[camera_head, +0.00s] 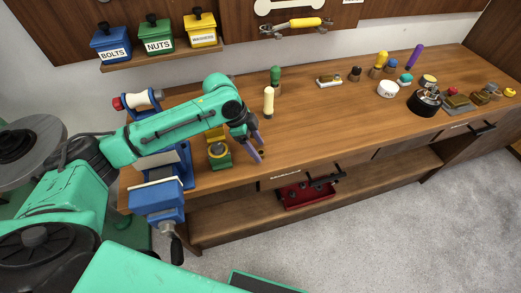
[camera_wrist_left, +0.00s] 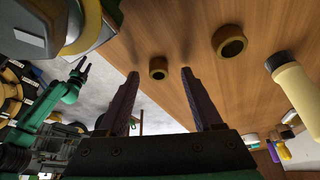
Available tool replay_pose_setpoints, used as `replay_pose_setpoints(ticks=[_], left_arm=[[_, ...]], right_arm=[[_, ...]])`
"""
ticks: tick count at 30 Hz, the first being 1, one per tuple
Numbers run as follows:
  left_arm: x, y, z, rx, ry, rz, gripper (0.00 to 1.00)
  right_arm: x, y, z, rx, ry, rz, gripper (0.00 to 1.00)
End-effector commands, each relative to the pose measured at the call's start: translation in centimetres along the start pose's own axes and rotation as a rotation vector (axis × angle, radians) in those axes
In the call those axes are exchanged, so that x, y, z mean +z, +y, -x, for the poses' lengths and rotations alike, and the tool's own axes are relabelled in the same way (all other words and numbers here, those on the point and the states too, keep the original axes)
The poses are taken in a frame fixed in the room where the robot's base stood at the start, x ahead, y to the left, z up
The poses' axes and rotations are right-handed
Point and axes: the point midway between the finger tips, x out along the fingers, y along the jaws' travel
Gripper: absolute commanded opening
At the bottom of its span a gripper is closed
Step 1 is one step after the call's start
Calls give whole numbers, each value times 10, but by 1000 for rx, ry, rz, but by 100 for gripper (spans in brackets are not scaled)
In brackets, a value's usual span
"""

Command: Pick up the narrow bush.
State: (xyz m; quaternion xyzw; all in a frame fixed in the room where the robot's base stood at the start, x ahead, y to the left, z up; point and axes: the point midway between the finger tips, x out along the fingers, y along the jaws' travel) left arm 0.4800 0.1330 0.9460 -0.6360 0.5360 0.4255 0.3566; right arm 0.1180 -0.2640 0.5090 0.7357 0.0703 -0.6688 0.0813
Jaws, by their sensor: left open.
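Two brass-coloured bushes stand on the wooden bench in the left wrist view. The smaller, narrower bush (camera_wrist_left: 158,69) is just beyond and between my left gripper's fingertips. The wider bush (camera_wrist_left: 229,42) stands to its right, outside the fingers. My left gripper (camera_head: 257,151) is open and empty, pointing down at the bench; its two dark fingers also show in the left wrist view (camera_wrist_left: 160,74). In the head view the bushes are mostly hidden by the gripper or too small to tell apart. My right gripper (camera_wrist_left: 80,65) shows small at the left of the wrist view, with its fingers apart.
A cream-handled tool (camera_head: 268,102) and a green-handled one (camera_head: 275,76) stand behind the gripper. A green and yellow device (camera_head: 219,155) and a blue vise (camera_head: 160,197) are close on its left.

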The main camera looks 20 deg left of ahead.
Motion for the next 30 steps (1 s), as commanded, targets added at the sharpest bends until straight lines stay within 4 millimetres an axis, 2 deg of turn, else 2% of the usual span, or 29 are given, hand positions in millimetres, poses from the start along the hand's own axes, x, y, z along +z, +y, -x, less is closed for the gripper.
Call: replay_pose_setpoints(ticks=[3, 8, 9, 11, 12, 14, 25, 30], left_arm=[[0, 0, -12, 0, 0, -1, 67], [0, 0, -14, -1, 0, -1, 67], [0, 0, -13, -1, 0, -1, 59], [0, 0, -13, -1, 0, -1, 36], [0, 0, -13, -1, 0, -1, 21], [0, 0, -13, -1, 0, -1, 0], [-2, 0, -9, -2, 1, -1, 0], [-10, -1, 11, -5, 2, -4, 0]], right_arm=[[-3, -3, 3, -4, 4, -1, 50], [-2, -8, 2, -10, 2, -2, 50], [-1, -9, 2, -12, 2, -2, 50], [-1, -10, 1, -13, 1, -2, 50], [0, -10, 1, -14, 0, -2, 50], [0, -10, 1, -14, 0, -1, 50], [2, -8, 1, -11, -5, 1, 50], [3, -6, -3, -9, -6, 1, 50]])
